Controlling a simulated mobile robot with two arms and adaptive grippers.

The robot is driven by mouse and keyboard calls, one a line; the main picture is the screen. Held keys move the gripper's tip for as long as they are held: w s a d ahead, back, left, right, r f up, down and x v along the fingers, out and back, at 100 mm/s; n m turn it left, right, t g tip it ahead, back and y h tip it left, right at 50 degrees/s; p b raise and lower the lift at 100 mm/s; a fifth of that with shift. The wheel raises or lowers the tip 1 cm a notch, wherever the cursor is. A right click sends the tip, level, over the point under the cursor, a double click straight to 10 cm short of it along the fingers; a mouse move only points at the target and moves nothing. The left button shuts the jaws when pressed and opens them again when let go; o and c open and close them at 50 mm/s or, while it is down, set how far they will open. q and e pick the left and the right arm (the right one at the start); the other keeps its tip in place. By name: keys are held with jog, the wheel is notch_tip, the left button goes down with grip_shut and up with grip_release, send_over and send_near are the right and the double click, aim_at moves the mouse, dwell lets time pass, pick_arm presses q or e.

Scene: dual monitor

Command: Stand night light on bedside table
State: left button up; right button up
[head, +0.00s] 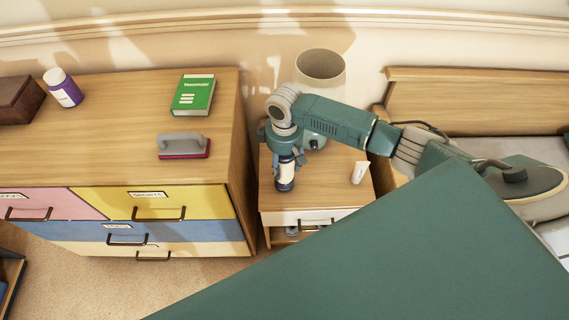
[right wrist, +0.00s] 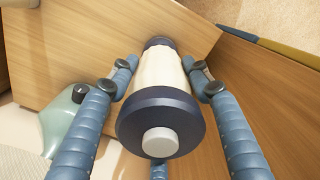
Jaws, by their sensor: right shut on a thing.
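The night light (head: 286,178) is a small cylinder with a cream body and dark navy ends. My right gripper (head: 287,160) is shut on it from above and holds it about upright over the left part of the bedside table (head: 325,182). In the right wrist view the blue fingers stand on both sides of the night light (right wrist: 158,108), and its navy end with a pale round knob faces the camera. Its far end is close to the wooden top; I cannot tell whether it touches. My left gripper is not in view.
A lamp with a beige shade (head: 320,66) stands at the back of the bedside table, partly behind my arm. A small white container (head: 360,173) stands at the table's right. A wide dresser (head: 110,125) is at left, a bed (head: 460,105) at right.

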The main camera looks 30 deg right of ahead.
jog(key=o, duration=1.4)
jog(key=shift+f, duration=0.1)
notch_tip(320, 180, up, 12)
jog(key=shift+r, duration=0.2)
jog(key=shift+f, duration=0.1)
